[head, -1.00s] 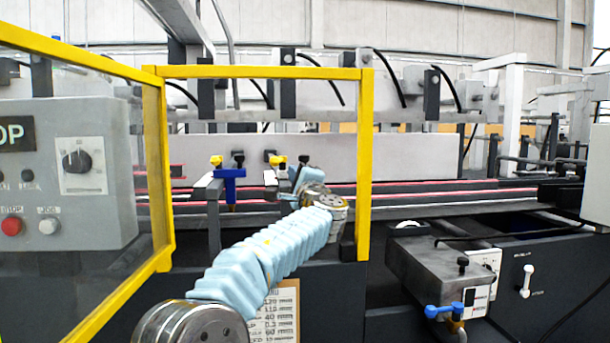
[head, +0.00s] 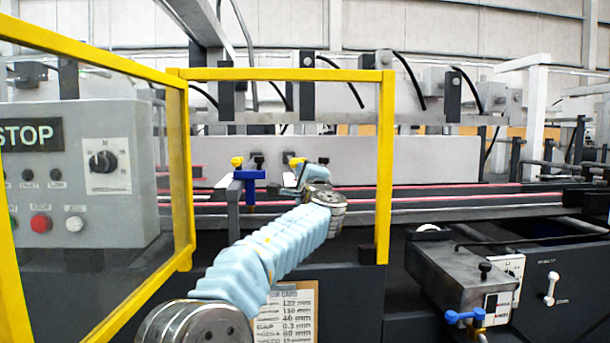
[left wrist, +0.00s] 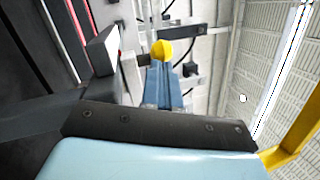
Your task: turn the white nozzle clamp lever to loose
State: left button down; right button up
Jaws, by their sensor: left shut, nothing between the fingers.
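A white lever (head: 551,289) is mounted on the dark machine panel at the right of the head view. It stands nearly upright and leans slightly, with small labels above and below that I cannot read. My left gripper (head: 304,174) is far to the left of this lever, behind the yellow frame, near a yellow knob (head: 294,161). In the left wrist view my left gripper's blue fingers (left wrist: 163,86) are shut and empty, with a yellow ball-shaped knob (left wrist: 161,49) just beyond them. The white lever is not identifiable in the left wrist view. My right gripper is not in view.
A yellow guard frame (head: 385,170) stands around my left arm. A control box (head: 90,205) is at the left. A blue T-handle (head: 250,175) is left of my gripper. A metal box (head: 460,272) with another blue handle (head: 465,316) juts out left of the white lever.

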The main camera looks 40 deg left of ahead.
pick_arm(q)
jog(key=shift+s+a, duration=0.1)
jog(key=s+a+m+t+h+b, duration=0.1)
jog(key=a+m+t+h+b, duration=0.1)
jog(key=a, duration=0.5)
jog(key=shift+s+a+m+t+h+b, duration=0.35)
jog(key=shift+t+h+b, duration=0.2)
jog(key=shift+b, duration=0.65)
jog(key=shift+a, duration=0.1)
